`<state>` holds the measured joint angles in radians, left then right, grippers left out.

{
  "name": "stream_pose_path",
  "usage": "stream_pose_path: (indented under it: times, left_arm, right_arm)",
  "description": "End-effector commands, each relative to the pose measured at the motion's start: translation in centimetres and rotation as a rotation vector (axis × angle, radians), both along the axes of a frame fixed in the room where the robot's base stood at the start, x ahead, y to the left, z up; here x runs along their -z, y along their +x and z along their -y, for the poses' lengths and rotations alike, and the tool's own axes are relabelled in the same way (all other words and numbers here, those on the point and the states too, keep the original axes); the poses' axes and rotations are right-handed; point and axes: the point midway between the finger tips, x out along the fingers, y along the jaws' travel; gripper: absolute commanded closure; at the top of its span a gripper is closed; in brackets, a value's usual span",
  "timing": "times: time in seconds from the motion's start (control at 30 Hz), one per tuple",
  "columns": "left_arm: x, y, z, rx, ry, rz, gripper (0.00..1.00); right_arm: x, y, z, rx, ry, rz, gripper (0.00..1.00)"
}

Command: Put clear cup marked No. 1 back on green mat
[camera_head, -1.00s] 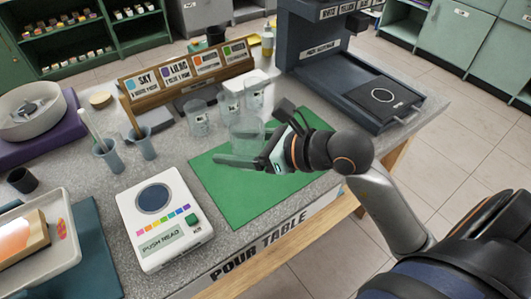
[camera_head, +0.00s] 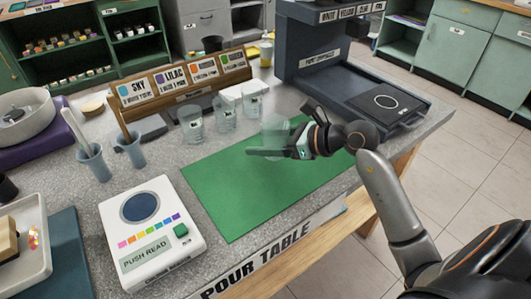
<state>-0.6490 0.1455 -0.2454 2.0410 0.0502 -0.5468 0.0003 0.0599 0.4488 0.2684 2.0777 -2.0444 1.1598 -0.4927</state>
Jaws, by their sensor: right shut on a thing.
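My right gripper (camera_head: 266,151) is shut on a clear cup (camera_head: 274,129) over the back part of the green mat (camera_head: 240,200). The cup looks upright. Its lower part is partly hidden by the fingers, so I cannot tell whether it touches the mat. I cannot read a number on it. Three other clear cups stand in a row behind the mat: a left one (camera_head: 192,129), a middle one (camera_head: 225,115) and a right one (camera_head: 252,103). My left gripper is not in view.
A push-read scale (camera_head: 155,262) stands left of the mat. A wooden label rack (camera_head: 185,85) is behind the cups. A dark dispensing machine (camera_head: 330,50) stands at the back right. Two blue-grey cups (camera_head: 92,163) hold sticks at left. The mat's front is bare.

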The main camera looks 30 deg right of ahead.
Motion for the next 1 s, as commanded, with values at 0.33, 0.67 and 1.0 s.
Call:
stream_pose_path:
  times: [0.33, 0.67, 1.0]
  left_arm:
    - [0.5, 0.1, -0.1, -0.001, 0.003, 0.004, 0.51]
    - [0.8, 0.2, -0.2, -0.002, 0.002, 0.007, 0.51]
    - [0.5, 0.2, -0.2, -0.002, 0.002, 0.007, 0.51]
  right_arm:
    - [3.7, 0.3, 0.4, 0.002, 0.001, -0.001, 0.83]
    - [4.2, 0.3, 0.4, 0.0, 0.0, -0.002, 0.83]
    - [4.0, 0.3, 0.4, 0.0, 0.0, -0.001, 0.0]
